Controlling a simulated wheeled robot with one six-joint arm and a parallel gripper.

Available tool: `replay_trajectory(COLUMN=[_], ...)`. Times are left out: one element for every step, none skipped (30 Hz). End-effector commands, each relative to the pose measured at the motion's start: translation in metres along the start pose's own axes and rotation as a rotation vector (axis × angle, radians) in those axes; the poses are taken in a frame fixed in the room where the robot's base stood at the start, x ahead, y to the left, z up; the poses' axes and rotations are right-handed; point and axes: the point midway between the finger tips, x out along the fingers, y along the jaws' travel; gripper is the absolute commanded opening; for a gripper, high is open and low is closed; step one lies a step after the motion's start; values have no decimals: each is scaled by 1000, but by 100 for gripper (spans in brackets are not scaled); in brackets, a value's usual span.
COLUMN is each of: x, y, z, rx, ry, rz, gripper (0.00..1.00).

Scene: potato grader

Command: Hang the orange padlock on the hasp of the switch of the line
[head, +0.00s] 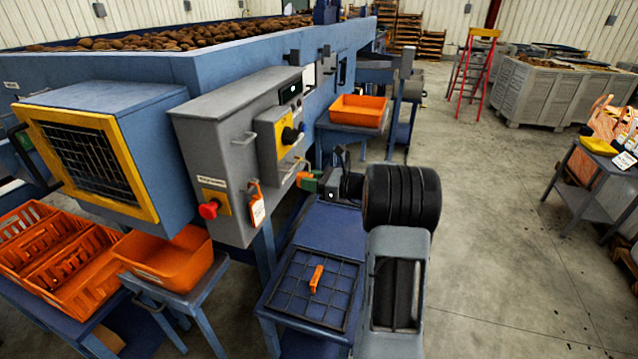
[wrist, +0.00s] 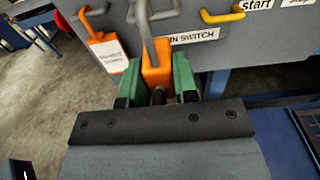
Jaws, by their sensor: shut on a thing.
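The orange padlock (wrist: 155,70) is upright between the green fingers of my gripper (wrist: 158,88) in the wrist view. Its grey shackle points up across the front of the grey control box. In the head view the padlock (head: 302,177) shows at the tip of my gripper (head: 313,182), just right of the box and below the black switch knob (head: 290,135) on its yellow plate. The label below the switch is partly hidden by the padlock. I cannot tell whether the shackle touches the hasp.
A white tag (head: 257,212) with an orange piece hangs on the control box (head: 218,140), near a red stop button (head: 208,209). An orange tray (head: 358,108) stands behind. A blue table with a black grid (head: 312,288) lies below; an orange object (head: 316,279) rests on it.

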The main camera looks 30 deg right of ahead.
Motion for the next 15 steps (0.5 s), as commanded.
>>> replay_trajectory(x=[5, 8, 11, 13, 16, 19, 21, 24, 26, 28, 30, 33, 35, 37, 36], y=[0, 0, 0, 0, 0, 0, 0, 0, 0, 0, 0, 0, 0, 0, 0], z=[0, 0, 0, 0, 1, 1, 1, 1, 1, 1, 1, 1, 2, 2, -3], rx=[-1, -1, 0, 0, 0, 0, 0, 0, 0, 0, 0, 0, 0, 1, 2], ry=[-1, 0, -1, -1, -1, -1, -1, -1, 0, 0, 0, -1, -1, -1, -1], rz=[2, 2, 1, 1, 1, 1, 2, 2, 1, 1, 1, 0, 1, 1, 0], gripper=[7, 7, 7, 7, 7, 7, 7, 7, 7, 7, 7, 7, 7, 7, 7])
